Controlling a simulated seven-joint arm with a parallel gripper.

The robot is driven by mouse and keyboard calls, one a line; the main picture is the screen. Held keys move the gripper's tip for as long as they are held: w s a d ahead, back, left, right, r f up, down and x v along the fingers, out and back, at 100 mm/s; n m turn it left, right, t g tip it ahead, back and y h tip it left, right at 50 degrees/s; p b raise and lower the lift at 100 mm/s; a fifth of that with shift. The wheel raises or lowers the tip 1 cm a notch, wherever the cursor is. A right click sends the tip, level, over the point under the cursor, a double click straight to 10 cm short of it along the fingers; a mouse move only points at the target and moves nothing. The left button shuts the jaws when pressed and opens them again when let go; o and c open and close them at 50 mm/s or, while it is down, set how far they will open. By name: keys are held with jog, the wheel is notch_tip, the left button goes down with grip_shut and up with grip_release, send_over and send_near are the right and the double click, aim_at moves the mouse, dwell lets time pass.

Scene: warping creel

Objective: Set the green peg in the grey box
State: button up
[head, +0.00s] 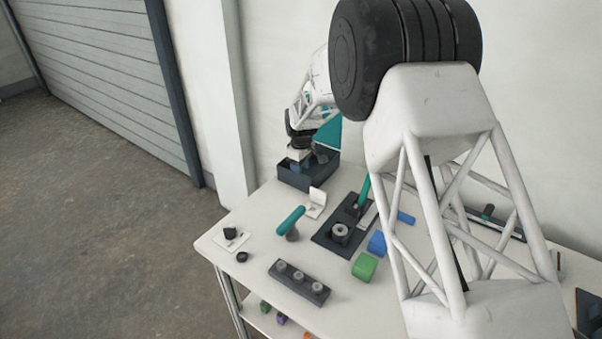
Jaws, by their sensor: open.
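A dark grey-blue open box (294,181) stands at the back left of the white table, near the wall. My gripper (304,160) is open, pointing down at the box's opening; its fingertips are small and partly hidden, and I cannot tell whether anything lies between them. A short, thick green piece (364,267) lies on the table near the front middle, away from my gripper. A thin green-teal rod (363,191) leans up from a dark plate. I cannot tell for sure which of these is the green peg.
A dark plate (327,240) carries a grey ring. A teal-handled tool (291,220), a dark block with several grey knobs (299,283) and blue pieces (377,243) are spread over the table. My arm hides much of the right side. Small bare patches show at the front left.

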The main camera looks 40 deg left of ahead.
notch_tip(320, 180, up, 9)
dwell(0.4)
jog(key=shift+d, duration=0.1)
dwell(0.8)
